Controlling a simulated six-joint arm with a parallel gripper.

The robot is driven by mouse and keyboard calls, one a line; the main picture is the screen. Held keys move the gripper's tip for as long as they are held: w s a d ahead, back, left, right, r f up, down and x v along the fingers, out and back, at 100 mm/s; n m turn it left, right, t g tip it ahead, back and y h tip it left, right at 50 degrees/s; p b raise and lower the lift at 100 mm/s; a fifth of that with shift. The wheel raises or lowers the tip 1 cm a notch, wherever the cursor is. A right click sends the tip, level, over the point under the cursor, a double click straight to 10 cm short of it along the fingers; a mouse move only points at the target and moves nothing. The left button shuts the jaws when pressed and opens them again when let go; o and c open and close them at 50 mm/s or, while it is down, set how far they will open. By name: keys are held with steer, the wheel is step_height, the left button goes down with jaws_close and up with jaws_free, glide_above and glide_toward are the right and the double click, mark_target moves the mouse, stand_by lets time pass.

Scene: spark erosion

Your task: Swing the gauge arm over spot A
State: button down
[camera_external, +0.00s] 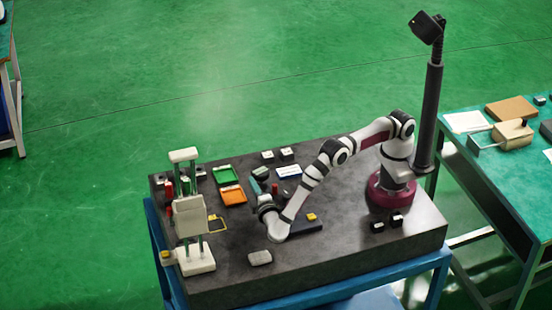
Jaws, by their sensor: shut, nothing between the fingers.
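A dark flat bar with a yellow piece (311,217) lies just right of my wrist. I cannot tell if this is the gauge arm. A yellow-outlined dark patch (217,224) lies left of my gripper, beside a cream stand. No letter A is readable, so I cannot tell which place is spot A.
The cream stand (189,219) with green columns stands at the bench's left. A pale block (260,258) lies at the front. Small dark blocks (386,224) sit near my base. The bench's front right is clear.

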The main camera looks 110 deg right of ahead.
mark_target(260, 180)
steer(key=shift+s+d+m+g+y, duration=0.1)
steer(key=shift+s+d+m+g, duration=0.2)
steer(key=shift+s+m+g, duration=0.45)
steer(key=shift+s+d+m+g+y, duration=0.15)
steer(key=shift+d+m+g, duration=0.25)
steer(key=shift+g, duration=0.65)
steer(key=shift+s+d+m+g+y, duration=0.1)
steer(key=shift+s+d+m+g, duration=0.15)
steer(key=shift+s+m+g, duration=0.5)
steer(key=shift+w, duration=0.15)
step_height(260, 180, up, 4)
steer(key=shift+r, duration=0.1)
steer(key=s+d+r, duration=0.6)
steer(key=s+d, duration=0.1)
steer(key=d, duration=0.2)
steer(key=shift+s+r, duration=0.3)
steer(key=shift+r, duration=0.1)
